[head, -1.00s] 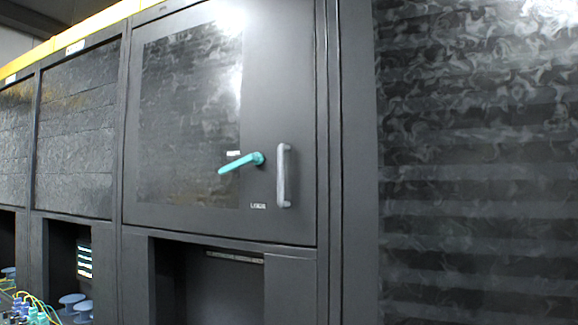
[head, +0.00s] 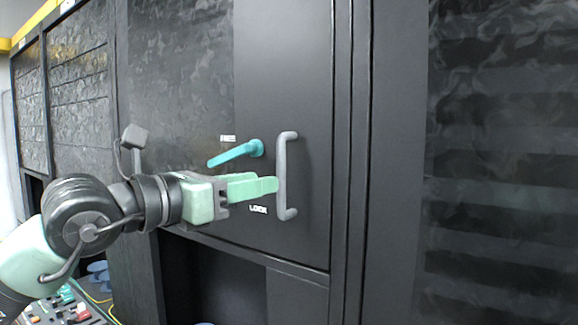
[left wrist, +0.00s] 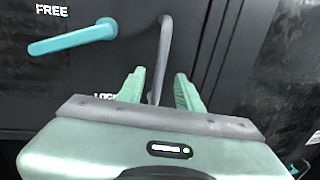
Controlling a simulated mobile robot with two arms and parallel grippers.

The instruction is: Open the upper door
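The upper door (head: 290,60) is a dark panel with a smoky window, and it looks closed. A teal lever (head: 236,153) sits on it, slanting down to the left, between a FREE label above and a LOCK label below. A grey vertical bar handle (head: 282,165) is just right of the lever. My left gripper (head: 272,187) is at the handle's lower half. In the left wrist view, its two green fingers (left wrist: 158,90) are spread, with the handle (left wrist: 165,50) between them and a gap visible on the right. My right gripper is not in view.
Below the door is an open dark recess (head: 230,285). A dark cabinet panel (head: 500,160) stands to the right and more cabinets (head: 75,90) to the left. Cables and small colored parts (head: 75,305) lie at the lower left, below my arm.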

